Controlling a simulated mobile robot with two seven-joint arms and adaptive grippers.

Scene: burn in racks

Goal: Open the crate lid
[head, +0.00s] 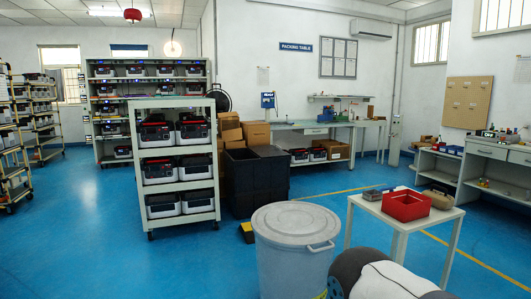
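A large black crate (258,188) stands on the blue floor in the middle distance, right of the wheeled rack. Its top looks dark, and I cannot tell whether a lid on it is open or shut. Its lower right is close behind the grey bin. Neither of my grippers is in view. A white and black rounded part at the bottom right looks like one of my arm links.
A grey lidded bin (294,255) stands close in front. A small white table (371,209) with a red tray (406,206) is to its right. A wheeled rack (175,165) with several units is left of the crate, cardboard boxes (257,134) behind it. Blue floor is free at left.

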